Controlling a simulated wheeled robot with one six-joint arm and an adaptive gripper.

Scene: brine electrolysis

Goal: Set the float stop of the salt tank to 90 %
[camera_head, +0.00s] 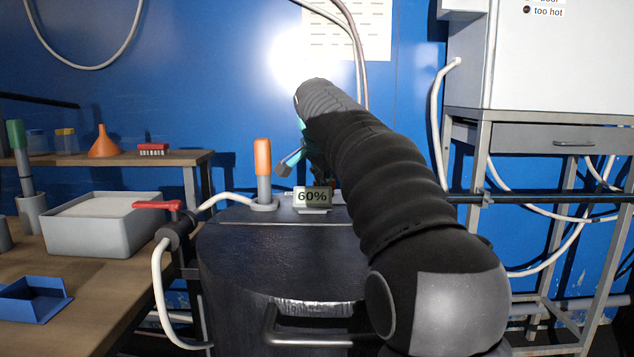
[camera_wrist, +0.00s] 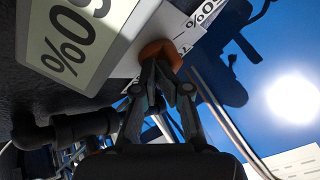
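The dark salt tank (camera_head: 255,275) stands in the middle of the head view. A sign reading 60% (camera_head: 312,197) is on the back of its lid, and the same sign (camera_wrist: 75,45) is large in the wrist view. My gripper (camera_wrist: 162,75) is at an orange-brown knob (camera_wrist: 158,50) beside a white scale plate (camera_wrist: 127,65). Its fingers are close together and look closed on the knob; the exact contact is partly hidden. In the head view my arm hides most of the gripper, and one finger shows above and left of the sign.
An orange upright handle (camera_head: 263,157) stands on the lid left of the sign. A grey tray (camera_head: 102,225) and a blue tray (camera_head: 33,299) are on the left bench. A metal stand (camera_head: 540,130) is at right.

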